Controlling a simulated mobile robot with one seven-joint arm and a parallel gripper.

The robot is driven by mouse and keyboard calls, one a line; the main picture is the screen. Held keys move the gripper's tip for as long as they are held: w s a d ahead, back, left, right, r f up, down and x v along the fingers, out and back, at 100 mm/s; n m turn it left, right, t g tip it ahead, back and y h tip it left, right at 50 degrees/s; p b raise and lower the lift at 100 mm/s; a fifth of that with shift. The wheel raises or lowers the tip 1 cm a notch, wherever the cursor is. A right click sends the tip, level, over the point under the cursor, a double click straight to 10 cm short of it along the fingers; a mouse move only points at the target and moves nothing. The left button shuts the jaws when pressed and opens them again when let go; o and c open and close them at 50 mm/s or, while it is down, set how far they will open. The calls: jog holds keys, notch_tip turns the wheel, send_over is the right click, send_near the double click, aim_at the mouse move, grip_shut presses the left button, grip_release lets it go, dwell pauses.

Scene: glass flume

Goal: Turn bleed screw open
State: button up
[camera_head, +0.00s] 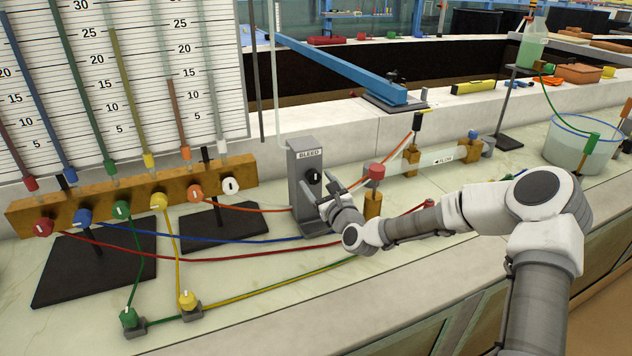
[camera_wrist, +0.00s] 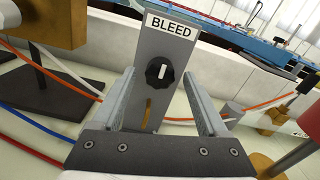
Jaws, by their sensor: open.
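The bleed screw is a black knob (camera_wrist: 160,73) with a white mark, on the front of a grey upright block (camera_head: 303,188) labelled BLEED. In the wrist view the white mark stands about upright. A brown slot shows below the knob. My gripper (camera_wrist: 160,98) is open, its two fingers pointing at the block with the knob between them in the picture. The fingers look short of the knob, and I see no contact. In the head view the gripper (camera_head: 328,196) is just right of the block, and the knob (camera_head: 315,176) shows above its fingers.
A brass manifold (camera_head: 110,200) with coloured knobs stands left of the block. Coloured tubes cross the bench around the block's foot. A red-capped brass post (camera_head: 375,190) stands close right of my gripper. A clear tube (camera_head: 450,158) lies behind it.

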jog(key=shift+x, duration=0.75)
grip_shut()
